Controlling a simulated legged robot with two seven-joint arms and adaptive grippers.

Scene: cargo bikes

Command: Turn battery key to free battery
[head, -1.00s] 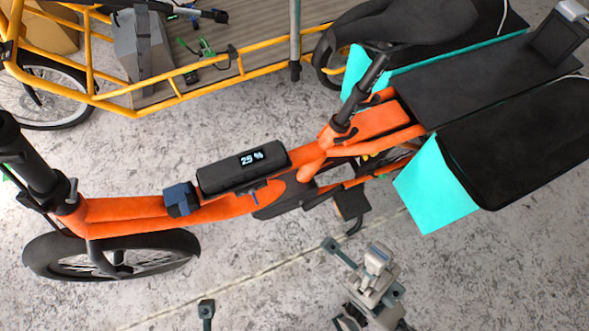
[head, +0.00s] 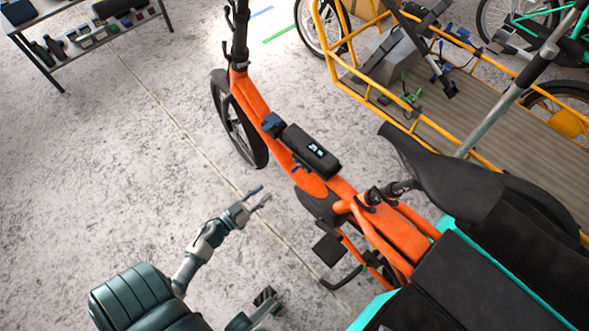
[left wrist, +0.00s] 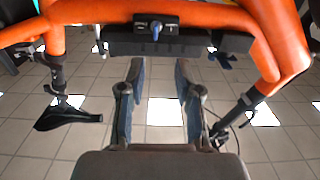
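The black battery (head: 320,163) with a small lit display lies along the orange cargo bike frame (head: 250,95). In the left wrist view the battery (left wrist: 180,45) is a dark bar, with a blue key (left wrist: 156,30) in a small black lock plate on the frame beside it. I cannot make out the key in the head view. My left gripper (head: 263,195) is open and empty, beside the bike and apart from it. In the left wrist view its two fingers (left wrist: 156,78) are spread and apart from the key. Part of my right gripper (head: 266,298) shows low in the head view; its state is unclear.
A pedal (head: 328,248) and crank stick out on the near side of the bike. A black saddle (head: 440,175) and black bags (head: 490,285) are at the right. A yellow cargo bike (head: 345,75) stands behind.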

